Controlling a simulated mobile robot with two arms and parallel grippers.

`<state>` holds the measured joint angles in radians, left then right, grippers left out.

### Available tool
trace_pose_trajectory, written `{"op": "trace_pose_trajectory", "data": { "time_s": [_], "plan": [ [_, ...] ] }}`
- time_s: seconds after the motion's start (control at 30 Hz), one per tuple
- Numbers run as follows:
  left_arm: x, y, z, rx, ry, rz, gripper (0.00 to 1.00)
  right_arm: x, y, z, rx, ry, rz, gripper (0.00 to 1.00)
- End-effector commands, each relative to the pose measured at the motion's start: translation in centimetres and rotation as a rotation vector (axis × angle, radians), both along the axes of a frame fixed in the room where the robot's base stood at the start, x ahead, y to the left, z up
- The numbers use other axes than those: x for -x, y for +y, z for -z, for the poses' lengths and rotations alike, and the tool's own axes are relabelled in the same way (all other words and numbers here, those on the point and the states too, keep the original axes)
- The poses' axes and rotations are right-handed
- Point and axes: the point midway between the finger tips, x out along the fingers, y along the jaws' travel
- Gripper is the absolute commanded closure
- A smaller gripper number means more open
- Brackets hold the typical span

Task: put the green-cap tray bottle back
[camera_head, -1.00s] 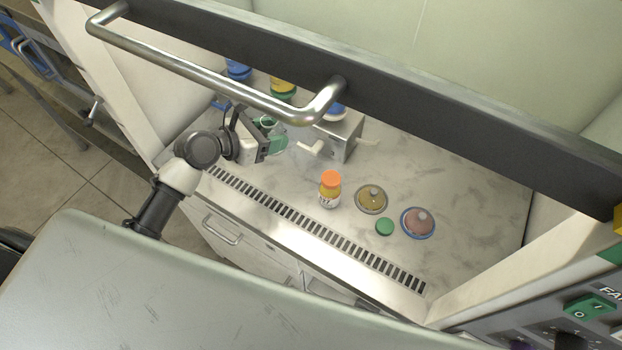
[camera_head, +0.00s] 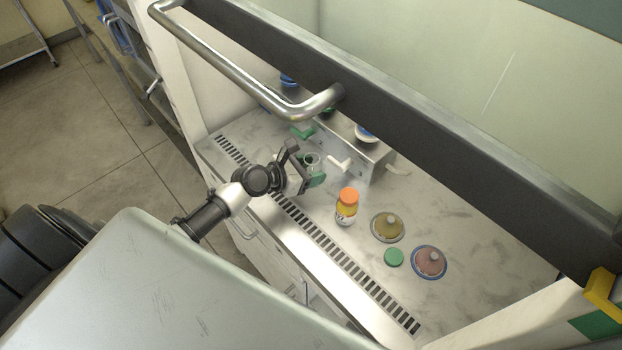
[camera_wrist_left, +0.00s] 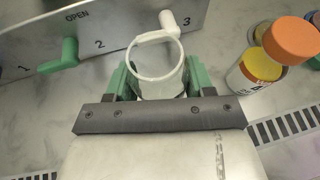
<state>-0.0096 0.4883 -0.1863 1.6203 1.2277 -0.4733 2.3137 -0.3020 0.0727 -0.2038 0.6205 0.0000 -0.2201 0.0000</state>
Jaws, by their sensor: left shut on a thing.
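My left gripper (camera_head: 311,172) has green fingers shut on a clear, uncapped bottle (camera_wrist_left: 157,72). The bottle also shows in the head view (camera_head: 312,158), in front of the metal box. In the wrist view its round open mouth faces the camera, and it looks empty. Whether it touches the surface below cannot be told. A green cap (camera_head: 394,257) lies loose on the work surface, right of the orange-capped bottle (camera_head: 347,207). My right gripper is not in view.
The metal box (camera_wrist_left: 100,28), marked 1, 2, 3 and OPEN, has a green lever (camera_wrist_left: 62,57) and a white lever (camera_wrist_left: 174,22). A yellowish dish (camera_head: 388,227) and a reddish dish (camera_head: 429,262) lie to the right. The sash handle (camera_head: 235,70) crosses above. A slotted vent (camera_head: 345,255) runs along the front.

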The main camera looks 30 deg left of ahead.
Motion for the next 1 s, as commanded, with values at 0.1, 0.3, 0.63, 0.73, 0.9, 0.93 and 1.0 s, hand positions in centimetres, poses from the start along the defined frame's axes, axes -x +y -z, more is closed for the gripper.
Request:
{"op": "trace_pose_trajectory", "data": {
  "time_s": [0.1, 0.3, 0.63, 0.73, 0.9, 0.93, 1.0],
  "plan": [
    [0.0, 0.0, 2.3, 0.001, 0.003, -0.001, 0.73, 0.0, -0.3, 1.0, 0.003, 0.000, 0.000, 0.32],
    [0.0, 0.0, 3.1, 0.000, 0.000, -0.001, 0.73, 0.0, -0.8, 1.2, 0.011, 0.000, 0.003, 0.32],
    [0.0, 0.0, 3.5, 0.000, 0.001, 0.000, 0.45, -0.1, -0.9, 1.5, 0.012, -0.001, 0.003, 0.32],
    [0.0, 0.0, 3.4, 0.000, 0.001, 0.000, 0.30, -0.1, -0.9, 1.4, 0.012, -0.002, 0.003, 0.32],
    [0.0, 0.0, 3.4, 0.000, 0.001, 0.000, 0.21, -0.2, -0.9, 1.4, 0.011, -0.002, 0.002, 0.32],
    [0.0, 0.0, 3.4, 0.000, 0.001, 0.000, 0.21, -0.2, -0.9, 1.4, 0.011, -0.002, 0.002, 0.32],
    [0.0, 0.0, 3.4, 0.000, 0.001, 0.000, 0.21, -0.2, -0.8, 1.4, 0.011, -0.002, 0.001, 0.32]
  ]
}}
